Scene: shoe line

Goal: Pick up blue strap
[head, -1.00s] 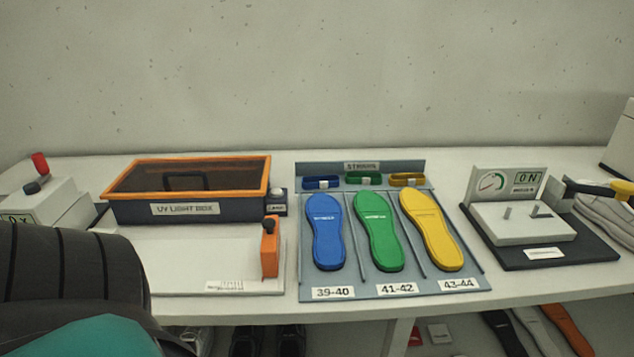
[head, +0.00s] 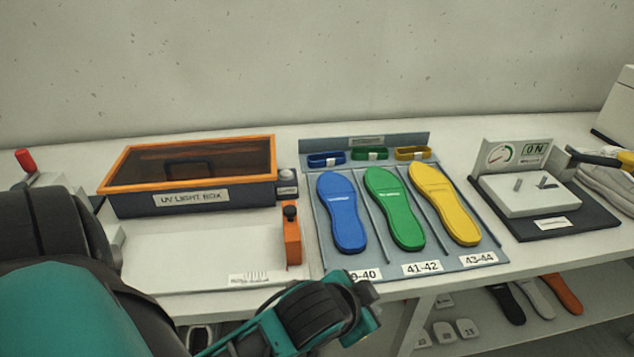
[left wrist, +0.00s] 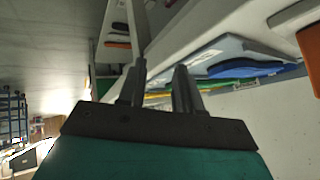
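The blue strap (head: 326,159) is a small band lying at the back left of the grey-blue sizing board (head: 491,260), behind the blue insole (head: 342,213). A green strap (head: 370,154) and a yellow strap (head: 412,153) lie to its right. My left gripper's fingers (left wrist: 159,88) show in the left wrist view, apart with nothing between them. A blue insole also shows there (left wrist: 243,69), beyond the fingers; I cannot make out the blue strap there. In the head view my left arm reaches in at the bottom, short of the board. My right gripper is not in view.
Left of the board stand the UV light box (head: 190,178) and a white plate (head: 190,252) with an orange upright block (head: 291,238). A gauge device (head: 530,190) stands at the right. A lower shelf (head: 590,270) holds shoe parts. Above the straps is free space.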

